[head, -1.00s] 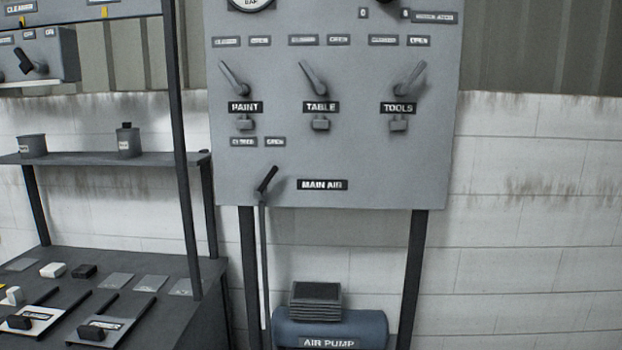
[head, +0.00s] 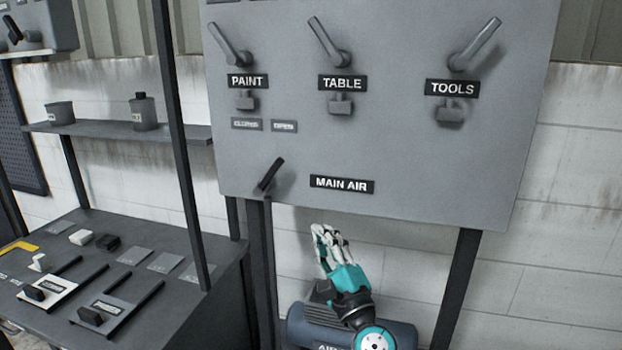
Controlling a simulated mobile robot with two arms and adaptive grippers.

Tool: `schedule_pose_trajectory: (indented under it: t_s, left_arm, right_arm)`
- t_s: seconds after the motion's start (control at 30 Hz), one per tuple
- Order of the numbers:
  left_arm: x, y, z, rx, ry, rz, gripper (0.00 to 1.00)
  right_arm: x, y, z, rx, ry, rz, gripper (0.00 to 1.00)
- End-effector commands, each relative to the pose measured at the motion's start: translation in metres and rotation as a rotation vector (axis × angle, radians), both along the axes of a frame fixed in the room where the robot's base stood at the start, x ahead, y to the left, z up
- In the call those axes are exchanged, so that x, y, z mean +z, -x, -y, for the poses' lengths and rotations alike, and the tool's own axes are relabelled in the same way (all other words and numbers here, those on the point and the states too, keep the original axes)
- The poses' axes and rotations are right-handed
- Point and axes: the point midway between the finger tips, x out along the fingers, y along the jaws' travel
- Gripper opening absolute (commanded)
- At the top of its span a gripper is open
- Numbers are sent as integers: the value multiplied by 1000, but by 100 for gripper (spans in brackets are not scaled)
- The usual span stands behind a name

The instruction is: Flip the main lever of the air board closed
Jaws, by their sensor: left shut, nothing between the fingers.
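The grey air board (head: 400,120) stands upright in front of me. Its main lever (head: 270,174) is a short black handle at the lower left, left of the MAIN AIR label (head: 342,184). The lever tilts up and to the right, toward the OPEN side of the small CLOSED and OPEN plates (head: 264,125) above it. My left gripper (head: 325,236) is shut and empty, below the board's lower edge and to the lower right of the lever, apart from it. My right gripper is not in view.
Three more levers, PAINT (head: 229,44), TABLE (head: 327,42) and TOOLS (head: 474,45), sit higher on the board. The air pump (head: 307,325) is below, partly behind my left arm. A dark bench (head: 190,315) with a shelf (head: 100,130) stands at the left.

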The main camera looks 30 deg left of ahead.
Motion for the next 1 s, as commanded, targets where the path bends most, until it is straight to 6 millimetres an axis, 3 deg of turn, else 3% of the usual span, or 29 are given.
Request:
schedule_pose_trajectory:
  t_s: [0.3,0.47,0.9,1.0]
  left_arm:
    - [2,1,0,3,-2,2,0]
    - [8,-5,-7,4,-2,2,0]
    - [46,-53,-71,2,-3,1,0]
    - [56,-53,-84,4,-2,1,0]
  right_arm:
    - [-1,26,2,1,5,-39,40]
    - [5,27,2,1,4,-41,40]
    - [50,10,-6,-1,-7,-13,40]
    - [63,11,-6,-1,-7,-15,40]
